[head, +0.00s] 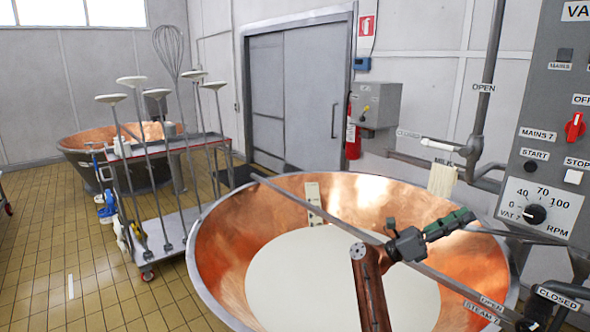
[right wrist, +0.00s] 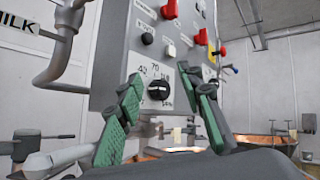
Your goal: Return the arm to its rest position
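My right gripper (head: 452,222) is over the right part of the copper vat (head: 235,235), with its green-padded fingers pointing toward the control panel (head: 555,125). In the right wrist view my right gripper (right wrist: 160,78) has its two fingers spread apart with nothing between them. The black speed dial (right wrist: 159,87) shows beyond the gap, and the fingers look clear of it. The same dial (head: 535,214) is at the right in the head view. My left gripper is in neither view.
A metal beam (head: 300,207) crosses the vat, which holds white liquid (head: 320,265). Pipes (head: 482,90) stand beside the panel. A trolley with long tools (head: 170,230) is at the left, with tiled floor (head: 60,270) around it. A fire extinguisher (head: 352,138) hangs behind.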

